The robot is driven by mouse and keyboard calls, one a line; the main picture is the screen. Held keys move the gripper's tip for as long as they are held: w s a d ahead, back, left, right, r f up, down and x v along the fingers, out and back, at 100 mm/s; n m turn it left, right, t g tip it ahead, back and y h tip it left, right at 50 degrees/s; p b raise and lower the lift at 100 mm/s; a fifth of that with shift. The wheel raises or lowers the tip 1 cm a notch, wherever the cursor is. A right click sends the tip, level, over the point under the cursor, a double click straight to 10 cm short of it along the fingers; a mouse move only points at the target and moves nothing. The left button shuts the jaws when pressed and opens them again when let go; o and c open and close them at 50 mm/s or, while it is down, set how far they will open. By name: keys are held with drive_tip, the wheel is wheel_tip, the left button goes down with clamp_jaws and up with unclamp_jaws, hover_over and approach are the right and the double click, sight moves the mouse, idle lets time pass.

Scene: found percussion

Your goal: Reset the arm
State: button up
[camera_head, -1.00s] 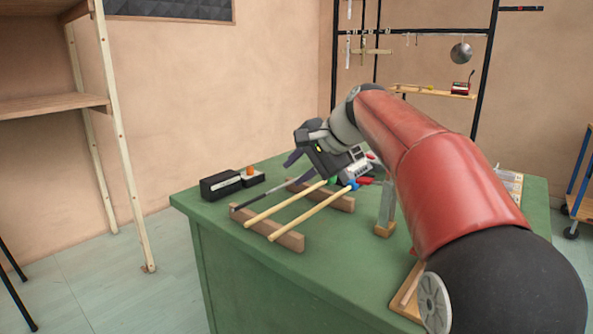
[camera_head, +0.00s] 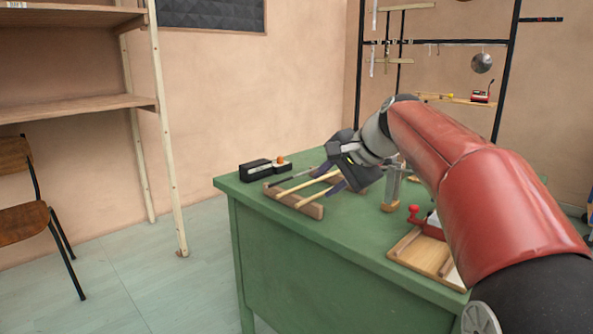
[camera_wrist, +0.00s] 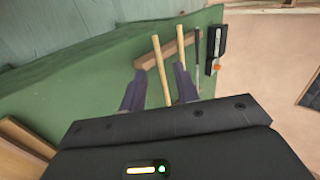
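My gripper (camera_head: 335,168) is over the green table (camera_head: 285,233), above the wooden rests (camera_head: 308,208) that carry several thin sticks. In the wrist view its two dark fingers (camera_wrist: 160,90) are spread apart, with nothing held between them. One light wooden stick (camera_wrist: 162,70) shows in the gap, apparently below the fingers. A second wooden stick (camera_wrist: 181,52) is partly hidden by the right finger. A thin dark rod (camera_wrist: 197,60) lies to their right. My red arm reaches in from the right in the head view.
A black box (camera_head: 255,170) with an orange knob (camera_head: 281,160) sits at the table's far left corner. A wooden tray (camera_head: 425,255) lies near the front right. A shelf (camera_head: 80,108) and a chair (camera_head: 25,220) stand left. A black rack (camera_head: 510,70) stands behind.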

drive_tip(key=s+d+f+n+h, duration=0.2)
drive_tip(key=s+f, duration=0.4)
drive_tip(key=s, duration=0.4)
drive_tip(key=s+d+f+n+h, duration=0.2)
drive_tip(key=s+d+f+n, duration=0.1)
drive_tip(key=s+f, duration=0.4)
drive_tip(key=s+d+f+n+h, duration=0.2)
drive_tip(key=s+f, duration=0.4)
drive_tip(key=s, duration=0.7)
drive_tip(key=shift+s+d+f+n+g, duration=0.15)
drive_tip(key=shift+s+d+n+g, duration=0.15)
drive_tip(key=shift+d+n, duration=0.5)
drive_tip(key=shift+o, duration=0.6)
drive_tip(key=shift+w+d, duration=0.1)
drive_tip(key=shift+d, duration=0.05)
